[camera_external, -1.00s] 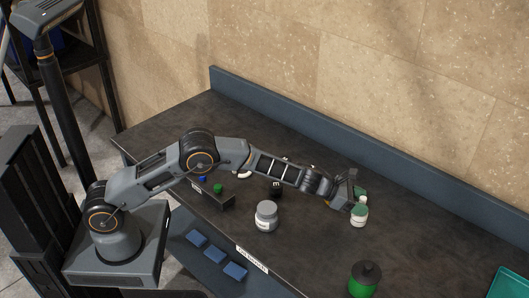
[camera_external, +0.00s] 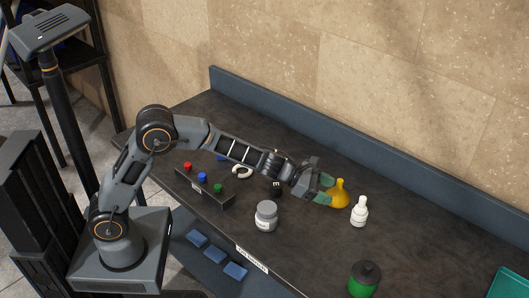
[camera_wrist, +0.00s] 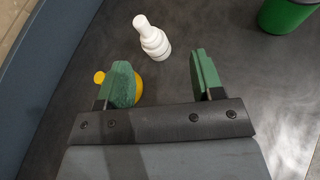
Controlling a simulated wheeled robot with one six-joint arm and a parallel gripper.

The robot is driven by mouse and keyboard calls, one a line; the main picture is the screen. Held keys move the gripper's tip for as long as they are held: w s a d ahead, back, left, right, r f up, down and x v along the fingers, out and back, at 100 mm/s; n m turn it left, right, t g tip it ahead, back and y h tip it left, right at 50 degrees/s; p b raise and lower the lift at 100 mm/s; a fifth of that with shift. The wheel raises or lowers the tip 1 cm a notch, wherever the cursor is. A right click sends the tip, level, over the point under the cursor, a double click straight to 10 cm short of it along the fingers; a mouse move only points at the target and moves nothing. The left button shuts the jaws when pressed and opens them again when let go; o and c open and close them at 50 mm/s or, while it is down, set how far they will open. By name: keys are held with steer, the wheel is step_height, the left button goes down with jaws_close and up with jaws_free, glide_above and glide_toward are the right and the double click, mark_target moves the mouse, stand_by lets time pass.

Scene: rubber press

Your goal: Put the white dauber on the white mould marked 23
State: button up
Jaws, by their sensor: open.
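The white dauber (camera_external: 360,212) stands upright on the dark bench, to the right of my gripper (camera_external: 326,189). It also shows in the wrist view (camera_wrist: 152,40), beyond and between the fingertips and apart from them. My gripper (camera_wrist: 163,75) is open, its green fingers spread with nothing between them. A yellow bottle (camera_external: 340,194) stands right by the fingers; in the wrist view it is partly hidden behind the left finger. A white curved piece (camera_external: 242,172) lies behind my forearm, partly covered. I cannot read any 23, so I cannot tell whether it is the mould.
A grey jar (camera_external: 266,216) and a small black piece (camera_external: 277,188) stand left of the gripper. A green container (camera_external: 364,280) is at the front.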

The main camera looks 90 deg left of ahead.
steer(key=s+d+r+m+g+h, duration=0.2)
steer(key=s+d+r+m+g, duration=0.1)
steer(key=s+d+m, duration=0.45)
steer(key=s+d+r+m+g+h, duration=0.1)
steer(key=s+d+r+m+g, duration=0.2)
steer(key=s+m, duration=0.65)
steer(key=s+a+f+m+g+y, duration=0.1)
steer(key=s+m+y, duration=0.2)
steer(key=s+m, duration=0.4)
steer(key=s+a+f+m+g+y, duration=0.1)
steer(key=s+f+m+g+y, duration=0.1)
steer(key=s+m, duration=0.6)
steer(key=s+y, duration=0.1)
steer(key=s, duration=0.4)
steer(key=shift+s+a+f, duration=0.15)
steer(key=shift+s+a, duration=0.1)
steer(key=shift+a, duration=0.1)
